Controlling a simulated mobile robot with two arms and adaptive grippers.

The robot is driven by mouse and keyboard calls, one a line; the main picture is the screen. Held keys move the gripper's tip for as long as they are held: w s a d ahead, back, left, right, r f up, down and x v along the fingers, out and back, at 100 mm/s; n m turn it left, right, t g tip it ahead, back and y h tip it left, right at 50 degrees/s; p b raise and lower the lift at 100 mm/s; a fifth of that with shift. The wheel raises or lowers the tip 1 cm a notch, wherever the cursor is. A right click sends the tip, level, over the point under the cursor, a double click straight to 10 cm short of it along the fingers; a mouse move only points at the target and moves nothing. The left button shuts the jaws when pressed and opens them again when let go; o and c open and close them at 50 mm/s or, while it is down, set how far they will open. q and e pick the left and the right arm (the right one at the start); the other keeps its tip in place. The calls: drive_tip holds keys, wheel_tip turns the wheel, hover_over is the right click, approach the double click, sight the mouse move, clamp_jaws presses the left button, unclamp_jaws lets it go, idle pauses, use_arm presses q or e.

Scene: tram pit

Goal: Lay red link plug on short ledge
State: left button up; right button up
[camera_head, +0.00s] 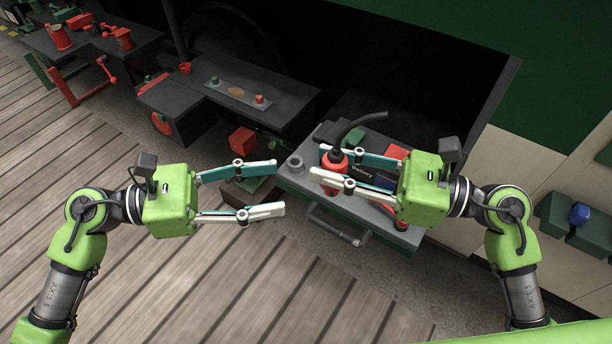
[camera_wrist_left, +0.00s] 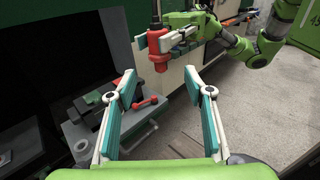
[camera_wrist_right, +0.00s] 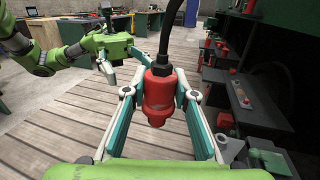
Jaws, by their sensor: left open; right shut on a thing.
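The red link plug (camera_head: 335,161) is held upright between the fingers of my right gripper (camera_head: 319,163), which is shut on it. A black cable rises from its top. The plug (camera_wrist_right: 159,98) also shows in the right wrist view, and in the left wrist view (camera_wrist_left: 158,52) it hangs clear in the air. In the head view it overlaps the grey battery tray (camera_head: 296,183). My left gripper (camera_head: 279,188) is open and empty, left of the plug. I cannot tell for sure which surface is the short ledge; a low dark ledge (camera_head: 290,98) lies behind the grippers.
The grey tray carries a dark battery, a grey post and red parts, with a pipe handle (camera_head: 340,226) at its front. A red box (camera_head: 242,140) is below the dark ledge. A blue knob (camera_head: 579,214) sits at right. The plank floor at front left is clear.

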use_arm(q)
drive_tip(key=d, duration=0.4)
drive_tip(key=w+d, duration=0.1)
drive_tip(key=d, duration=0.2)
drive_tip(key=w+d, duration=0.1)
drive_tip(key=d, duration=0.3)
drive_tip(key=shift+d+f, duration=0.25)
drive_tip(key=shift+d, duration=0.1)
drive_tip(key=c, duration=1.3)
drive_tip(key=shift+s, duration=0.1)
use_arm(e)
drive_tip(key=o, duration=1.2)
drive_tip(key=shift+d, duration=0.1)
